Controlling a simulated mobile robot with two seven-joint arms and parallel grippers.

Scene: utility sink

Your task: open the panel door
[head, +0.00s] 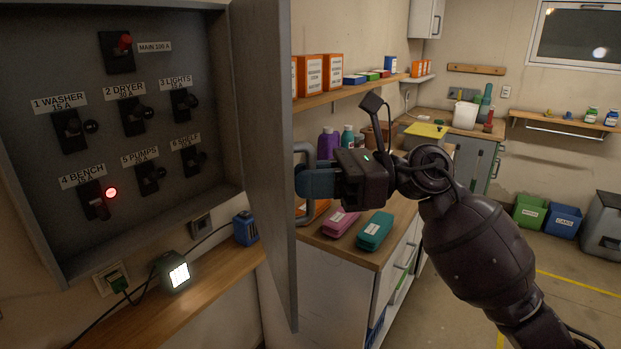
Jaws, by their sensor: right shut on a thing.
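The grey panel door (262,130) stands swung open, roughly at right angles to the grey panel box (216,110), and shows nearly edge-on. A grey bar handle (304,150) sticks out from the door's outer face. My right gripper (306,181) is shut on this handle, with the arm coming in from the lower right. Inside the box are labelled black breaker switches, such as the bench switch (95,200) with a red light beside it and the red-tipped main switch (117,52) at the top. My left gripper is not in view.
A wooden ledge (195,308) below the box holds a lit lamp (174,273) and a blue device (245,228). Behind the door, a workbench (350,249) bears a pink case (340,222) and a green case (375,230). Open floor lies at the right.

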